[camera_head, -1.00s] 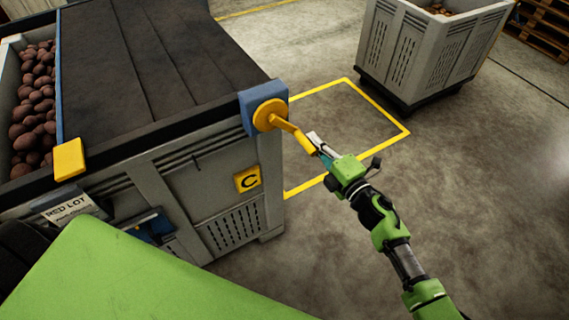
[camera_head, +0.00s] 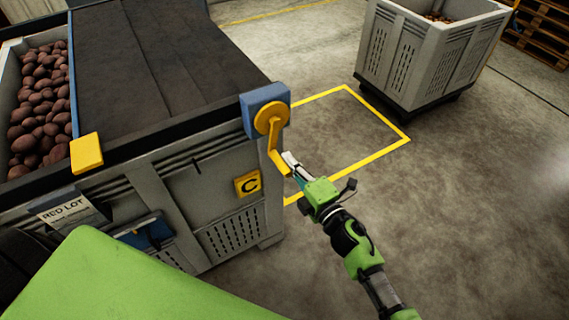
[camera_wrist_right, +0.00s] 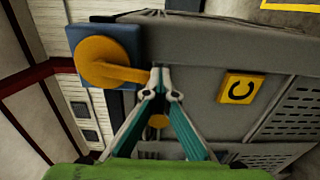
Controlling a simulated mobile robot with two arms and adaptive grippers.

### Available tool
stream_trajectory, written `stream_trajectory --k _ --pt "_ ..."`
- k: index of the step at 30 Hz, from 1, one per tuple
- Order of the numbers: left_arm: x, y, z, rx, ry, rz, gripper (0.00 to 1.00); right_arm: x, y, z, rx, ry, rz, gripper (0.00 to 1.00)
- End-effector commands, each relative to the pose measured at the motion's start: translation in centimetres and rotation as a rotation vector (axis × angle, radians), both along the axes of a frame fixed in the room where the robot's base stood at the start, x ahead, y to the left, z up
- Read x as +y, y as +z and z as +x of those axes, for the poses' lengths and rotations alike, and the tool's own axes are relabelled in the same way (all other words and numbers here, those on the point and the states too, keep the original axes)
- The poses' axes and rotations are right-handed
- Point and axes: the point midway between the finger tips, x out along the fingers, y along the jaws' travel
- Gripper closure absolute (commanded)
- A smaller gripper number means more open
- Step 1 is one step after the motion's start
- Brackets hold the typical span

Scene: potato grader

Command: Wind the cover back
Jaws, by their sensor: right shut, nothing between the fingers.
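The dark grey cover (camera_head: 160,75) lies over most of the crate marked C (camera_head: 248,183). Its blue leading edge and a yellow block (camera_head: 87,152) are at the left, where brown potatoes (camera_head: 40,110) show uncovered. A yellow crank (camera_head: 272,120) sits on a blue housing (camera_head: 250,104) at the crate's corner, its arm pointing down and slightly right. My right gripper (camera_head: 291,162) is at the crank's handle end, fingers shut together; the wrist view shows the fingertips (camera_wrist_right: 162,80) beside the handle, contact unclear. The left gripper is not in view.
A second grey crate (camera_head: 430,60) with potatoes stands at the back right, near wooden pallets (camera_head: 545,30). A yellow floor outline (camera_head: 375,155) lies beside crate C. The floor at the right is clear. A RED LOT label (camera_head: 68,208) hangs on the crate front.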

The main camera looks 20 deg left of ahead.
Motion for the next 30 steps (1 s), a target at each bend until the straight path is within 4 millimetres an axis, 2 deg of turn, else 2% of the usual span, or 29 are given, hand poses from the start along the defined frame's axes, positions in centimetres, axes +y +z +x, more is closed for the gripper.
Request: stream_trajectory --k 8,16,22,30 --pt "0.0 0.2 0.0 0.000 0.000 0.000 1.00 0.1 0.1 -0.2 0.001 0.000 0.000 1.00" --pt "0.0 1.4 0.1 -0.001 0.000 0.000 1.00 2.0 1.4 -2.5 0.001 0.003 0.003 1.00" --pt "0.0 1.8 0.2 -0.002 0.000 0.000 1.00 2.5 1.8 -3.2 0.000 0.002 0.003 1.00" --pt "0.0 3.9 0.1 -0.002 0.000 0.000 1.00 3.9 4.2 -4.9 0.000 0.003 0.005 1.00"
